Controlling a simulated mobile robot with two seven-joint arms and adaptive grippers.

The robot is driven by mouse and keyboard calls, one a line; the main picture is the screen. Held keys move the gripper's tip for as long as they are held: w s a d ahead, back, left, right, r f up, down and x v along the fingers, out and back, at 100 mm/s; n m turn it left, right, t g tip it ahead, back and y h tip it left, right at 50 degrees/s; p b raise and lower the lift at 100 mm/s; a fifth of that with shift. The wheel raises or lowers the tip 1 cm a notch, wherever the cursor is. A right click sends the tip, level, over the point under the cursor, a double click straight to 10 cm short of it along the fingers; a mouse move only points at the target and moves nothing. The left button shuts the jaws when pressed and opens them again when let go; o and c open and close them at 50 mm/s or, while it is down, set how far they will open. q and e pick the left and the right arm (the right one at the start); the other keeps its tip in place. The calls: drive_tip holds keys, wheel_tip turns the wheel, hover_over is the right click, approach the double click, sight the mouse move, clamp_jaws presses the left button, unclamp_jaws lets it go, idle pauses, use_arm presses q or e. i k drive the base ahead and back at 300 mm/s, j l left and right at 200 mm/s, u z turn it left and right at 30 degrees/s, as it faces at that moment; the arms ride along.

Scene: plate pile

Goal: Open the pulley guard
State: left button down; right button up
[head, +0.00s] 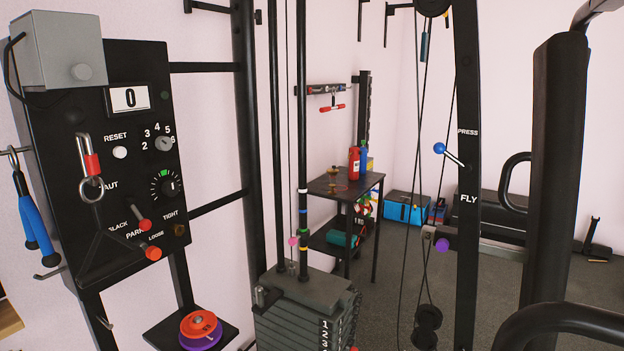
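No part is labelled as the pulley guard, and I cannot tell for sure which it is. A black pulley (432,5) is cut off by the top edge, with cables running down to lower pulleys (427,322). Neither of my grippers is in view.
A carabiner with a red sleeve (91,164) hangs before the panel. A weight stack (305,310) stands at bottom centre. A shelf holds orange and purple discs (201,328). A black upright (467,150) with a blue-knobbed lever (440,149) and a padded post (556,170) stand at right.

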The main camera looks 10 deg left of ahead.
sight(70, 46)
drive_tip(key=u, duration=1.3)
